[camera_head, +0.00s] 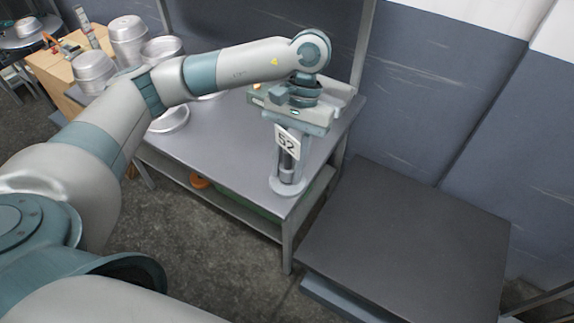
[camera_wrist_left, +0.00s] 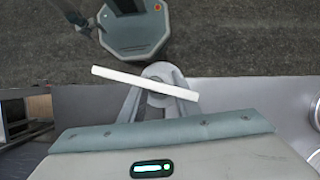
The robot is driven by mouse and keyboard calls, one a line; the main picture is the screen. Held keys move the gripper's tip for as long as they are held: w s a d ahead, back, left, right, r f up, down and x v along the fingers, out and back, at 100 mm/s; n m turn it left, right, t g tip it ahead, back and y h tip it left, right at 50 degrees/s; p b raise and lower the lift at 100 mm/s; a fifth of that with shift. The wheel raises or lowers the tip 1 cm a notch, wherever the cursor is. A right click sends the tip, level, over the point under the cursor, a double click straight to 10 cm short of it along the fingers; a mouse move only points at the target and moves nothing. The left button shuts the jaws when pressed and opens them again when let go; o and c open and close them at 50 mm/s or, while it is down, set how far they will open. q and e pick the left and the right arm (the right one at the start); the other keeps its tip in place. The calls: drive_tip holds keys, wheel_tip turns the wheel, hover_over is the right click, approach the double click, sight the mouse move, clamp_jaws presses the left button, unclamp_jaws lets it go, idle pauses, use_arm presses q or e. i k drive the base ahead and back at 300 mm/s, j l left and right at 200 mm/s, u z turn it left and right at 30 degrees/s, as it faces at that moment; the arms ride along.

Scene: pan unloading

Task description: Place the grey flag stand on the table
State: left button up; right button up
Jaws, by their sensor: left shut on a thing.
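The grey flag stand (camera_head: 289,187) is upright at the near right corner of the metal table (camera_head: 237,150) in the head view. It has a round base and a white card marked "52" (camera_head: 287,142). My left gripper (camera_head: 290,157) points down and is shut on the stand's upper part. I cannot tell whether the base touches the tabletop. In the left wrist view the white card (camera_wrist_left: 145,82) shows edge-on as a tilted bar across the stand's top, between the fingers. My right gripper is not in view.
Several metal pots (camera_head: 128,40) stand at the table's far left, with a shallow metal pan (camera_head: 170,119) nearer. A device (camera_head: 262,97) sits behind my left gripper. A lower dark table (camera_head: 410,235) on the right is empty. The table's front middle is clear.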

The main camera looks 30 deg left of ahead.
sight(399, 249)
drive_tip(key=k+l, duration=0.1)
drive_tip(key=l, duration=0.35)
drive_tip(key=k+l, duration=0.1)
drive_tip(key=l, duration=0.85)
drive_tip(key=k+l+z, duration=0.1)
drive_tip(key=l, duration=0.35)
drive_tip(key=k, duration=0.05)
